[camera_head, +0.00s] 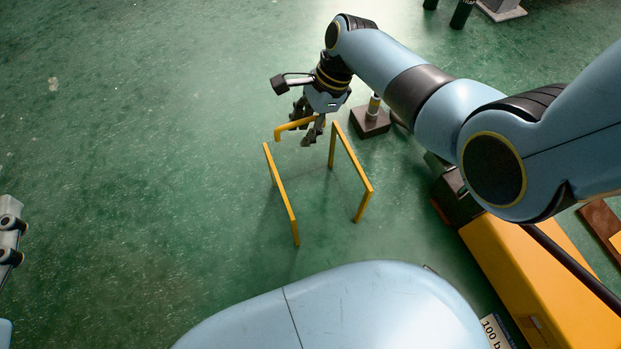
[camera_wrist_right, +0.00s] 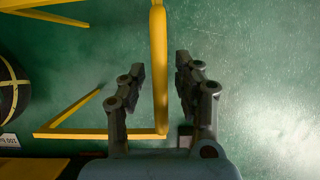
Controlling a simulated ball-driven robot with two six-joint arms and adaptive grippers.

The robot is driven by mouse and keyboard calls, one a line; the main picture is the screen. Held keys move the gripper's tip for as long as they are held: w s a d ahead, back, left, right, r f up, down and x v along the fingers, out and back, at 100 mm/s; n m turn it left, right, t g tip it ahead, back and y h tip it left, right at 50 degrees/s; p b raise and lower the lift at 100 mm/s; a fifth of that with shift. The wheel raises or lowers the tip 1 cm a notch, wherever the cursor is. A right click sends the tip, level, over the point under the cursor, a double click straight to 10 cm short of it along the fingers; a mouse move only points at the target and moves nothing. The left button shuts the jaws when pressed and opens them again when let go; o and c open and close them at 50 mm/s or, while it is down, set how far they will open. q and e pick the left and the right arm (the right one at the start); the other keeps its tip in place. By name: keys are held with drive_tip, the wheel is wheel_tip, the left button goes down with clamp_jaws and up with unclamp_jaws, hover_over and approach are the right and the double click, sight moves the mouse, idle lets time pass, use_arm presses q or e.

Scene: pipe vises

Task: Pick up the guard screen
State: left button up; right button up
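The guard screen (camera_head: 350,165) is a yellow-framed piece on the green floor, and the areas between its bars look see-through. My right gripper (camera_head: 308,133) is at its far bar in the head view. In the right wrist view the yellow bar (camera_wrist_right: 159,70) runs between the two fingers of my right gripper (camera_wrist_right: 160,75). The fingers are apart, with a gap on each side of the bar. My left gripper (camera_head: 10,240) shows only in part at the left edge, and its fingertips cannot be made out.
A dark block with a small upright post (camera_head: 371,118) stands just right of the screen. A yellow-orange box (camera_head: 540,280) is at the lower right, with a brown board (camera_head: 602,222) beyond it. The floor to the left is clear.

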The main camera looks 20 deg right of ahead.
drive_tip(key=shift+b+x, duration=0.6)
drive_tip(key=shift+x, duration=0.2)
drive_tip(key=shift+a+f+b, duration=0.1)
drive_tip(key=shift+f+b, duration=0.4)
drive_tip(key=shift+f, duration=0.1)
use_arm(q)
drive_tip(key=w+d+r+m+t+h, duration=0.1)
drive_tip(key=r+t, duration=0.2)
drive_tip(key=r, duration=0.4)
drive_tip(key=w+r+m+t+h, duration=0.1)
drive_tip(key=r+t, duration=0.3)
drive_tip(key=r, duration=0.4)
drive_tip(key=shift+w+d+h, duration=0.35)
drive_tip(key=shift+w+h, duration=0.2)
drive_tip(key=shift+h, duration=0.05)
use_arm(e)
clamp_jaws()
use_arm(q)
drive_tip(key=shift+r, duration=0.1)
